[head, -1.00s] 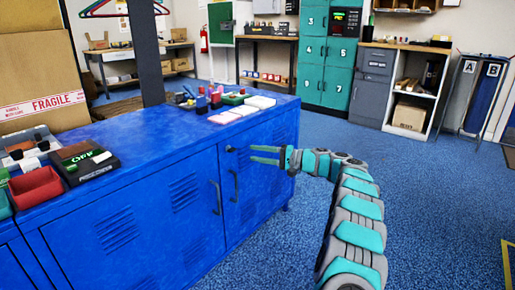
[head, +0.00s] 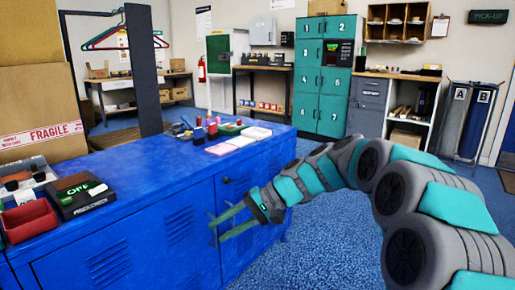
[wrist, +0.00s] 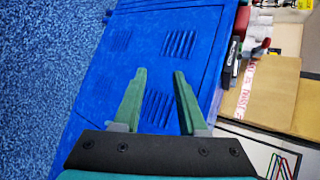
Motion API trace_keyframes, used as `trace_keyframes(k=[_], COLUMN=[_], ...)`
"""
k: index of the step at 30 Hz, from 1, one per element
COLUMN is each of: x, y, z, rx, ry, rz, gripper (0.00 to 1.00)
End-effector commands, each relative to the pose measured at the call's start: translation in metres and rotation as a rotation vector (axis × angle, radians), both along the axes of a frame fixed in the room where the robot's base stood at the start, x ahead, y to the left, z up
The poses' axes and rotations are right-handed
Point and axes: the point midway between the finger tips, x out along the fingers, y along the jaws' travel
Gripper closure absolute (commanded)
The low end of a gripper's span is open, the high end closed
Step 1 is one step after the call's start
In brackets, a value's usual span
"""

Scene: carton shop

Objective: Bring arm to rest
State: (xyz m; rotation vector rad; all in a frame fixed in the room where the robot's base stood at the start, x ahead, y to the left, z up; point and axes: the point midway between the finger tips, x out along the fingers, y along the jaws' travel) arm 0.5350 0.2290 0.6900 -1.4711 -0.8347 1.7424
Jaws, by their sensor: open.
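My gripper (head: 226,231) is open and empty, in front of the doors of the blue cabinet (head: 150,255). My arm comes in from the lower right of the head view and bends down to the left toward the cabinet front. In the wrist view the two green fingers (wrist: 157,95) are spread apart, with the vented blue cabinet face (wrist: 110,65) behind them. Nothing is between the fingers. I cannot tell in the head view whether a fingertip touches the cabinet door.
Teal lockers (head: 320,75) stand at the back. Blue carpet (head: 335,215) is open right of the cabinet.

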Motion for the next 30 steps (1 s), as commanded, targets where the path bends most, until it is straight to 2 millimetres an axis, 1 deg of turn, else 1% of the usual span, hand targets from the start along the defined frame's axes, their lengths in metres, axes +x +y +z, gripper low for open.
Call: trace_keyframes(k=[1,2,3,8,12,14,15,17,18,24,27,30], x=[-0.02,-0.032,-0.047,-0.105,-0.154,-0.175,-0.189,-0.208,-0.222,-0.283,-0.308,-0.326], y=[-0.004,-0.007,-0.012,-0.036,-0.065,-0.079,-0.089,-0.104,-0.115,-0.171,-0.196,-0.214], z=[-0.001,-0.002,-0.006,-0.022,-0.037,-0.045,-0.049,-0.056,-0.061,-0.082,-0.091,-0.097], rx=[-0.042,-0.07,-0.108,-0.263,-0.401,-0.462,-0.503,-0.564,-0.603,-0.8,-0.879,-0.936], ry=[-0.001,-0.003,-0.002,-0.005,-0.013,-0.012,-0.013,-0.015,-0.016,-0.019,-0.016,-0.014], rz=[0.016,0.024,0.036,0.073,0.095,0.103,0.108,0.114,0.117,0.12,0.12,0.118], gripper=[0.59,0.59,0.59,0.59,0.59,0.59,0.59,0.59,0.59,0.59,0.59,0.59])
